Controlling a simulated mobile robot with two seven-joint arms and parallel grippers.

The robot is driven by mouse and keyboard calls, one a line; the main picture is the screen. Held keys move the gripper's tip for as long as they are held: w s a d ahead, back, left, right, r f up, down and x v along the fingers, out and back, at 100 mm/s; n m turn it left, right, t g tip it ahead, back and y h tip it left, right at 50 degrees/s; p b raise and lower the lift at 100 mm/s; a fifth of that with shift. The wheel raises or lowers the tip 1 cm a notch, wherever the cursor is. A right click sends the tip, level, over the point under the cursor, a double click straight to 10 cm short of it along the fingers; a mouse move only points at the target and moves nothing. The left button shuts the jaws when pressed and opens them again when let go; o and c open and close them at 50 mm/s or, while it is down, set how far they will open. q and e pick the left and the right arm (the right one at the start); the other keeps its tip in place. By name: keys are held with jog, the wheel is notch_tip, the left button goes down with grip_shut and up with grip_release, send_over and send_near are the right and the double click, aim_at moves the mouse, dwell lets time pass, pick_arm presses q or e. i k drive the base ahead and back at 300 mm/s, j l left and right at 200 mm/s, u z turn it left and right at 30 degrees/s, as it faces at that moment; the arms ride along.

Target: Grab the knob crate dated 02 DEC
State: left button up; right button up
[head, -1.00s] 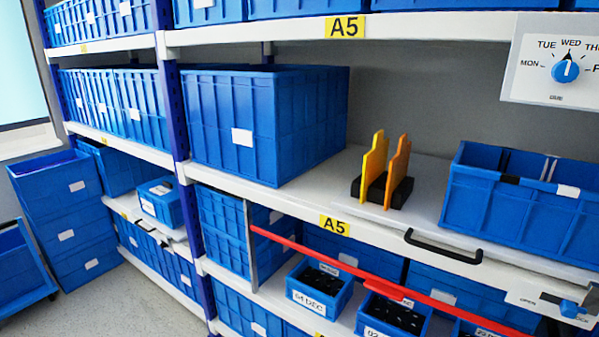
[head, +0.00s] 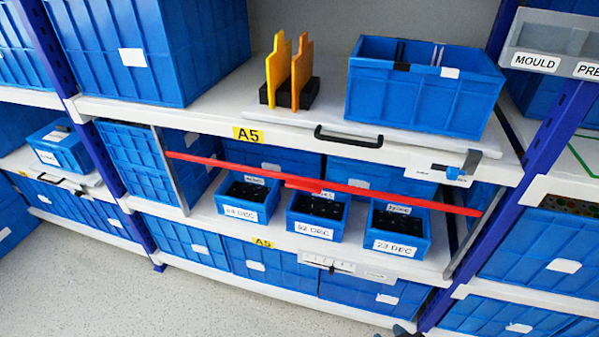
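The knob crate dated 02 DEC (head: 318,212) is the middle of three small blue crates on the shelf below the A5 label. Its white front label seems to read 02 DEC, and dark knobs fill it. A crate with a label like 04 DEC (head: 248,197) stands to its left, and the 23 DEC crate (head: 397,230) to its right. A red bar (head: 350,188) runs across the front of this bay, passing over the crates' upper parts. Neither gripper can be made out. A small dark piece at the bottom edge is too cut off to identify.
A blue latch (head: 470,165) sits on a white plate at the bay's upper right. A black handle (head: 347,137) fronts the board above, which holds a blue bin (head: 425,85) and orange-yellow dividers (head: 290,68). A slider panel (head: 340,266) is below. Floor is clear at lower left.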

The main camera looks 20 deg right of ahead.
aim_at(323, 215)
jog(key=z, duration=0.65)
